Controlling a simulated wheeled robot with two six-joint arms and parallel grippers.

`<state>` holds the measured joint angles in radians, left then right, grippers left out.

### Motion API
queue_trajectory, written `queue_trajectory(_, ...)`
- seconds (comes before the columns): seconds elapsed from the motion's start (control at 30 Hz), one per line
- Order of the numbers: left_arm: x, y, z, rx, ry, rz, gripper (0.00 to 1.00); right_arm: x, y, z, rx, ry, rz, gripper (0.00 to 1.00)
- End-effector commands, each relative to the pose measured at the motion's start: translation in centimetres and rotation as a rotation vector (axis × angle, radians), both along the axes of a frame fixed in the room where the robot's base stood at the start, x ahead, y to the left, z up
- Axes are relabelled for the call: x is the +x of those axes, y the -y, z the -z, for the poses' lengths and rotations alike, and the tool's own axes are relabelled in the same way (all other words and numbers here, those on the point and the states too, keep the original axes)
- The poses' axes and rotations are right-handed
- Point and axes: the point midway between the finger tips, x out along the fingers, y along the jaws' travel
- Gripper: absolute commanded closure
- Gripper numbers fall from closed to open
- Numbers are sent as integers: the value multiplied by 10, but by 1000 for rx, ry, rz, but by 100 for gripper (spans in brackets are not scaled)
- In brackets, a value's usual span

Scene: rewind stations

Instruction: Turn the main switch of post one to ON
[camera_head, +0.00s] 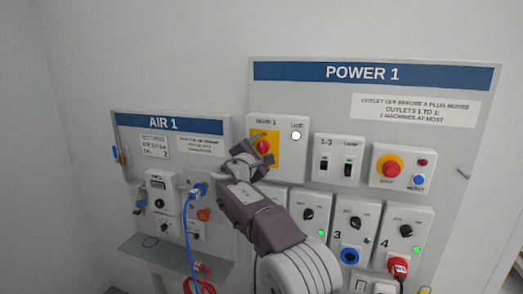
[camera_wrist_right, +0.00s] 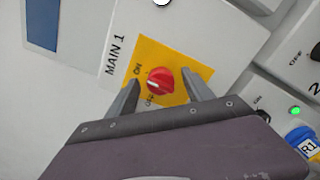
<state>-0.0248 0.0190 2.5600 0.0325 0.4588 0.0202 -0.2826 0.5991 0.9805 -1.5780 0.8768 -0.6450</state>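The main switch is a red rotary knob (camera_head: 263,146) on a yellow plate in the MAIN 1 box (camera_head: 292,124), at the upper left of the POWER 1 board. In the right wrist view the red knob (camera_wrist_right: 160,80) sits beside ON and OFF markings; I cannot tell for sure which one its pale mark points to. My right gripper (camera_head: 247,157) is open in front of the switch. In the right wrist view its two fingers (camera_wrist_right: 160,84) stand on either side of the knob, with visible gaps. My left gripper is not in view.
The LIVE lamp (camera_head: 296,135) beside the switch looks white. A 1-3 and lamp switch box (camera_head: 337,160), a red stop button (camera_head: 389,166) and several outlet boxes are to the right. The AIR 1 board (camera_head: 128,131) with a blue hose (camera_head: 187,225) is to the left.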

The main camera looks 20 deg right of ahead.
Motion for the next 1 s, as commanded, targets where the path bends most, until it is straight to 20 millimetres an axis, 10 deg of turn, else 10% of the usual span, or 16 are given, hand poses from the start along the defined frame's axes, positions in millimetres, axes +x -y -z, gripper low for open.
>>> queue_trajectory(1.0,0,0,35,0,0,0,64,-75,-51,0,-1,-1,0,41)
